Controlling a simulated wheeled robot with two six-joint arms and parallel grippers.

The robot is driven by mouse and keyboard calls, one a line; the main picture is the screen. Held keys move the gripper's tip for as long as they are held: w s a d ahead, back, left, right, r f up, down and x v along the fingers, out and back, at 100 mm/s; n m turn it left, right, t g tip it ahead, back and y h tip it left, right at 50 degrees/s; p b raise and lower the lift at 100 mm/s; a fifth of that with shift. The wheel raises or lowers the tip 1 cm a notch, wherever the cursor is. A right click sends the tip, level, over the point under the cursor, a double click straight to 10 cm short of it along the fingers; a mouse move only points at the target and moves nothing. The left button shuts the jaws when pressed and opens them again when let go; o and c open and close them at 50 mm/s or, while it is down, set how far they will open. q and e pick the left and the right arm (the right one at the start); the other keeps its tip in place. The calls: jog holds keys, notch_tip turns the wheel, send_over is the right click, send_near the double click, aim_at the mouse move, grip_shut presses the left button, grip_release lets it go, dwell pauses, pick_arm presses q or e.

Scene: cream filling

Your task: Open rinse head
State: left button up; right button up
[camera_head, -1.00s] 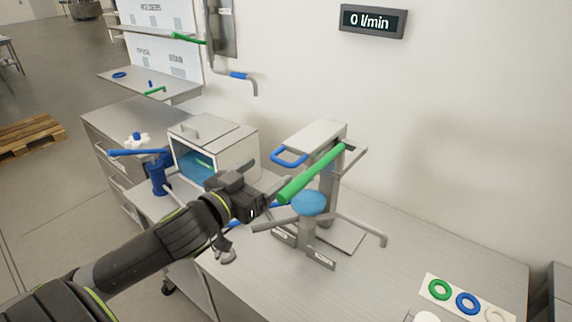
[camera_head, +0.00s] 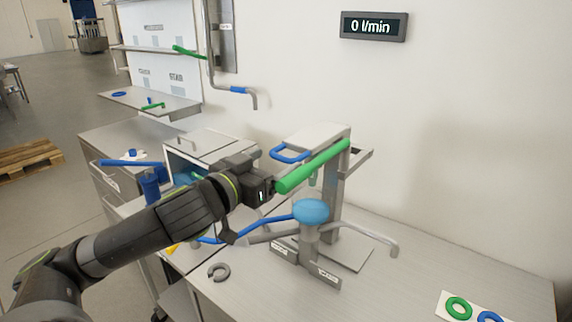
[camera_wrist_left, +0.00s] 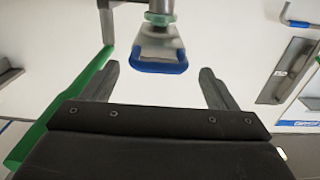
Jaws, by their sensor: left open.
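The metal stand (camera_head: 335,195) on the table carries a long green bar (camera_head: 313,167), a blue loop handle (camera_head: 290,160) and, below, a pale blue dome (camera_head: 311,211). I cannot tell for sure which part is the rinse head. My left gripper (camera_head: 279,182) is by the near end of the green bar, its fingers mostly hidden there. In the left wrist view the gripper (camera_wrist_left: 158,78) is open and empty. The blue handle (camera_wrist_left: 158,68) lies ahead between its fingers, apart from them. The green bar (camera_wrist_left: 75,98) runs along the left, outside the fingers. My right gripper is not in view.
A wall display (camera_head: 374,26) reads 0 l/min. A steel box (camera_head: 205,146) stands behind my left arm. A grey ring (camera_head: 219,272) lies on the table. Green (camera_head: 458,308) and blue (camera_head: 489,317) rings lie at the front right. The table's right middle is clear.

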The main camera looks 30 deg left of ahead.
aim_at(278, 159)
pick_arm(q)
jog(key=shift+w+d, duration=0.15)
jog(key=shift+w, duration=1.1)
jog(key=shift+w+d, duration=0.1)
jog(key=shift+w, duration=1.1)
jog(key=shift+c, duration=0.4)
